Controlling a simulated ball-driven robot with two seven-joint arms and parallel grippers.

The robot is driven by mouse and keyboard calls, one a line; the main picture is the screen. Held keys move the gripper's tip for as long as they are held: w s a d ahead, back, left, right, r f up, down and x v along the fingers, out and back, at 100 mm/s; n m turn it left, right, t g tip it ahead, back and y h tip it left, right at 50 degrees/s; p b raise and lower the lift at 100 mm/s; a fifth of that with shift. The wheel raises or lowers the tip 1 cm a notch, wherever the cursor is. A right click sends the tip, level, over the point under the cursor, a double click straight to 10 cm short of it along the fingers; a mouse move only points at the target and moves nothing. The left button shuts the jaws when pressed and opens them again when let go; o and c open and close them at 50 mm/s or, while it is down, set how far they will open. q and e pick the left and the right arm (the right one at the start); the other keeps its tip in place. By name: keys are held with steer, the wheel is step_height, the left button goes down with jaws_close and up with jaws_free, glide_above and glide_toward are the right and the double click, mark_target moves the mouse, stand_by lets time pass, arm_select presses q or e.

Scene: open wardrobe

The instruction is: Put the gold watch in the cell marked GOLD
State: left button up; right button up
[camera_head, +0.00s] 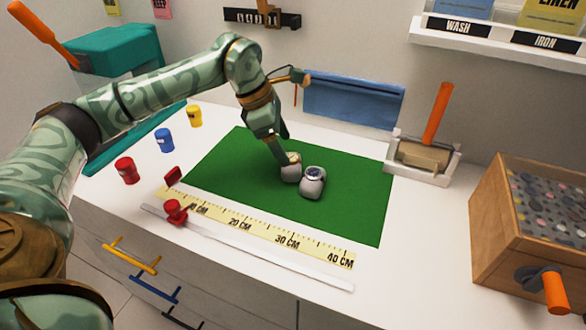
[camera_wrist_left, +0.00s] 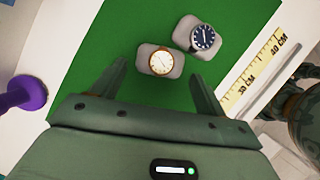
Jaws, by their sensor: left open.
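The gold watch (camera_wrist_left: 161,63) has a pale face and sits on a grey cushion on the green mat (camera_wrist_left: 115,45). In the head view it is partly hidden by my gripper (camera_head: 293,158). A second watch with a dark blue face (camera_wrist_left: 203,38) sits on another grey cushion right beside it; it also shows in the head view (camera_head: 313,172). My left gripper (camera_wrist_left: 157,70) is open over the mat, with one finger on each side of the gold watch's cushion; I cannot tell whether they touch it. No cell marked GOLD shows. My right gripper is not in view.
A ruler (camera_head: 263,230) and a slide bar with red jaws (camera_head: 250,252) lie along the front. A tray with an orange-handled tool (camera_head: 436,115) and a button-filled crate (camera_head: 492,222) stand right.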

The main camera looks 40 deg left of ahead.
mark_target(291, 157)
arm_select(q)
steer(key=b+x, duration=0.2)
steer(key=x, duration=0.3)
steer(key=shift+w+d+f, duration=0.1)
steer(key=shift+d, duration=0.05)
steer(key=shift+c, duration=0.6)
steer(key=c, duration=0.6)
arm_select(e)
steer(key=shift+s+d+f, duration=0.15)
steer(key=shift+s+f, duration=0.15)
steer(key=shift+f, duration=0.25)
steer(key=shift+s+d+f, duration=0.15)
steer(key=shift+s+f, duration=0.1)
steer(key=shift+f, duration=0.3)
arm_select(q)
steer(key=shift+r, duration=0.25)
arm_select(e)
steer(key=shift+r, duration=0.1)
